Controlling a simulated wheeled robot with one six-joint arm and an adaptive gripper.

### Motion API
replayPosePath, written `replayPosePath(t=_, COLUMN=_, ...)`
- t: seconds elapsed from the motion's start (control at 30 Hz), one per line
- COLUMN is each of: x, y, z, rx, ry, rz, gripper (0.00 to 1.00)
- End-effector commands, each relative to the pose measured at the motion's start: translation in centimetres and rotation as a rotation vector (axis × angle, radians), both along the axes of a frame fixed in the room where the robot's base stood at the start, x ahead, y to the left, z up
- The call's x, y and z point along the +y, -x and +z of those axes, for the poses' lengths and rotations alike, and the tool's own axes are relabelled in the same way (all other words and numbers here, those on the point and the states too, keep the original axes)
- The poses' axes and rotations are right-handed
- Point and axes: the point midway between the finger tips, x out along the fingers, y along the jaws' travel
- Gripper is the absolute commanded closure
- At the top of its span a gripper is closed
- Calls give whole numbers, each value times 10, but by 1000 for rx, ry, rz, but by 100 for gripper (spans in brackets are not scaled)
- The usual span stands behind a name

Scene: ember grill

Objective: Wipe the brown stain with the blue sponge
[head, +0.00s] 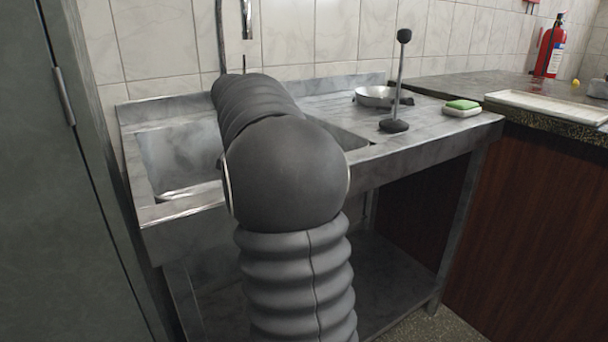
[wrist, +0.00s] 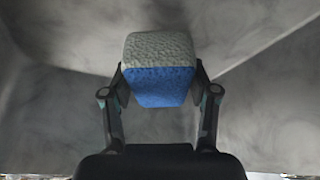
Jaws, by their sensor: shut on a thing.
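The blue sponge (wrist: 158,86) has a blue layer and a grey layer. In the wrist view it sits between the two fingers of my gripper (wrist: 160,88), which is shut on it. Grey metal surfaces, which look like the inside of the sink, lie behind the sponge. In the head view my arm reaches over the sink (head: 180,160) and hides the gripper and the sponge. I see no brown stain in either view.
A green sponge on a white dish (head: 462,108) sits at the counter's right. A metal pan (head: 376,96) and an upright black-knobbed rod (head: 398,85) stand right of the sink. A white tray (head: 545,106) and a fire extinguisher (head: 551,48) are farther right. A tall cabinet (head: 75,190) stands left.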

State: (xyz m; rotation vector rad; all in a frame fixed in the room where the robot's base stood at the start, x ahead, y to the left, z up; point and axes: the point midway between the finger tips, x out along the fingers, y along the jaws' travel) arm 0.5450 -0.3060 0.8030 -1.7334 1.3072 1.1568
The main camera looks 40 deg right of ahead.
Motion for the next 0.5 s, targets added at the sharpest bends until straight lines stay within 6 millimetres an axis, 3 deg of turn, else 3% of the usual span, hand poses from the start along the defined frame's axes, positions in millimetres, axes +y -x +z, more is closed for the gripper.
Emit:
replayPosePath(t=0.2, x=2, y=-1, z=18, rx=0, ry=0, rz=4, gripper=73)
replayPosePath(t=0.5, x=2, y=-1, z=21, rx=0, ry=0, rz=4, gripper=73)
